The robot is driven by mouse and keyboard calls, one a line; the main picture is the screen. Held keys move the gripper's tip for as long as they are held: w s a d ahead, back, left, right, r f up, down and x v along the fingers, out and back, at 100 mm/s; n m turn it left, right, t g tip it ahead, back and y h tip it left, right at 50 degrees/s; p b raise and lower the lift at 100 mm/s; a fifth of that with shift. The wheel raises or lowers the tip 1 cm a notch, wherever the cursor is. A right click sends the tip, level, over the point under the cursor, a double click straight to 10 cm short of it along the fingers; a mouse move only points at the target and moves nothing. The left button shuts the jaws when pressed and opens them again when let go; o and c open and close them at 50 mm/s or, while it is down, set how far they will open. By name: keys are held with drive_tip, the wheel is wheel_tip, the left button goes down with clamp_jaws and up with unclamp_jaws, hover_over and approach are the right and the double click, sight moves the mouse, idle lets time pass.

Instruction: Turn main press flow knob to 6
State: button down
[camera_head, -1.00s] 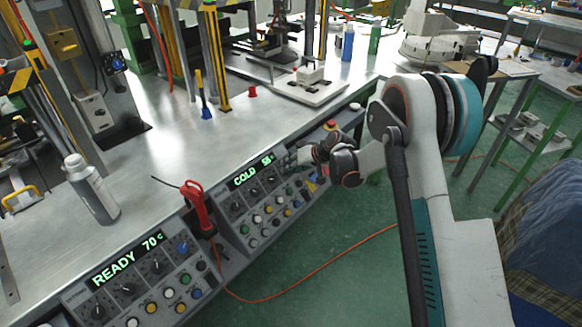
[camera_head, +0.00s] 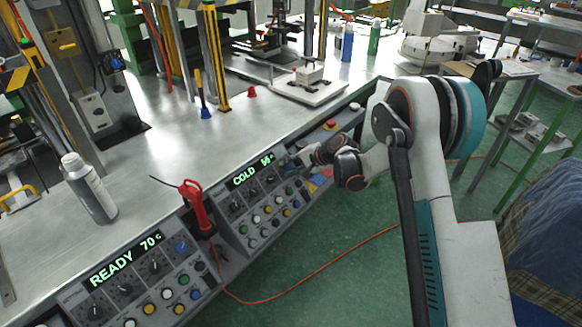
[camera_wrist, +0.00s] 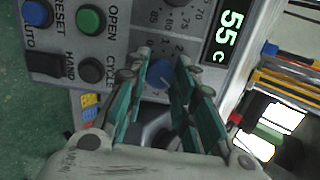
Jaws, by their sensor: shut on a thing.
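The control panel with the "COLD 55 c" display (camera_head: 252,170) is on the front of the bench in the head view. In the wrist view its display reads 55 c (camera_wrist: 229,36). A blue knob (camera_wrist: 160,76) with a small numbered scale sits below a larger dial scale. My gripper (camera_wrist: 163,62) has its green-padded fingers on either side of this knob and is shut on it. The fingers hide part of the knob and scale, so I cannot read its setting. In the head view my gripper (camera_head: 294,161) is at the panel's right end, and the knob is hidden.
Beside the knob are a green button (camera_wrist: 90,20), a blue button (camera_wrist: 37,13) and black buttons. A second panel reading "READY 70 c" (camera_head: 125,262) is at the lower left. A red-handled tool (camera_head: 196,203) stands between the panels. An orange cable (camera_head: 300,276) crosses the floor.

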drive_tip(key=shift+m, duration=2.2)
drive_tip(key=c, duration=1.3)
unclamp_jaws()
drive_tip(key=shift+f, duration=0.1)
drive_tip(key=v, duration=1.2)
drive_tip(key=shift+s+d+f, duration=0.15)
drive_tip(key=shift+f, duration=0.05)
